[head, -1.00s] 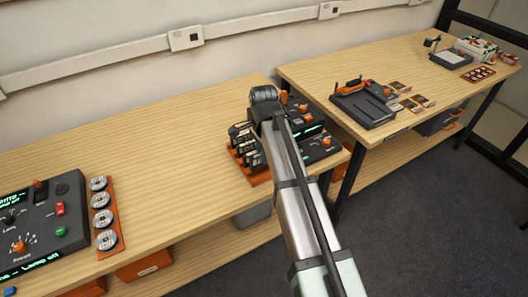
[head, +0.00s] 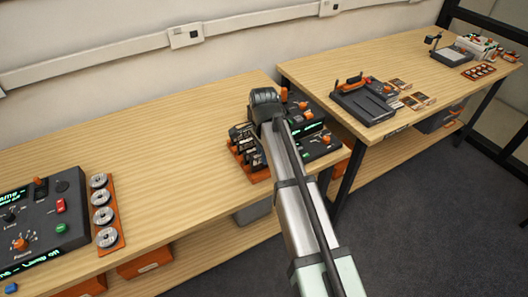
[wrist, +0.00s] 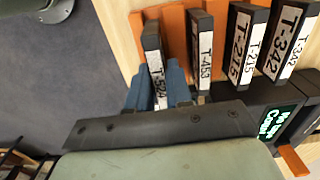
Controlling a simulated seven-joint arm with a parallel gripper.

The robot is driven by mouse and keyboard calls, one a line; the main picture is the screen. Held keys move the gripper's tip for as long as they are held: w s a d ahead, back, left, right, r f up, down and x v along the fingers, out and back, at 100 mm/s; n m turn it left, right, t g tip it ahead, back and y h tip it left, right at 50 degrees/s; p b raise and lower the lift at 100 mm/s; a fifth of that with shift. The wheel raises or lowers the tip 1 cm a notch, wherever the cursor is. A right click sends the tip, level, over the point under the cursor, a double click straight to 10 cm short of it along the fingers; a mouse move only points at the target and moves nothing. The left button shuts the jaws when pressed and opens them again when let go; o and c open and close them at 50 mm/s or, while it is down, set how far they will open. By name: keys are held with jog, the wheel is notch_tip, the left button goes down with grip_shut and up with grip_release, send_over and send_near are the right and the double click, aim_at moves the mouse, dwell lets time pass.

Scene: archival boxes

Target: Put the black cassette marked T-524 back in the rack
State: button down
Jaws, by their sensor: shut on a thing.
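The black cassette marked T-524 (wrist: 156,72) stands between the two blue fingers of my gripper (wrist: 156,88) in the wrist view, its white label facing the camera. The fingers are shut on it, one on each side. It is at the left end of the orange rack (wrist: 137,25), beside the cassette T-453 (wrist: 201,50), with a gap between them. I cannot tell whether it sits fully down in its slot.
Cassettes T-215 (wrist: 246,45) and T-342 (wrist: 287,42) stand farther right in the rack. A dark deck with a lit green screen (wrist: 278,122) adjoins it. A control panel (head: 45,225) and a strip of reels (head: 103,212) stand left. The bench between is clear.

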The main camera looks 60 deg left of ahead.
jog(key=shift+f, duration=0.2)
dwell(0.3)
jog(key=shift+f, duration=0.45)
jog(key=shift+f, duration=0.3)
dwell(0.8)
jog(key=c, duration=1)
grip_release()
jog(key=shift+o, duration=0.2)
jog(key=shift+r, duration=3.55)
jog(key=shift+w+f, duration=0.1)
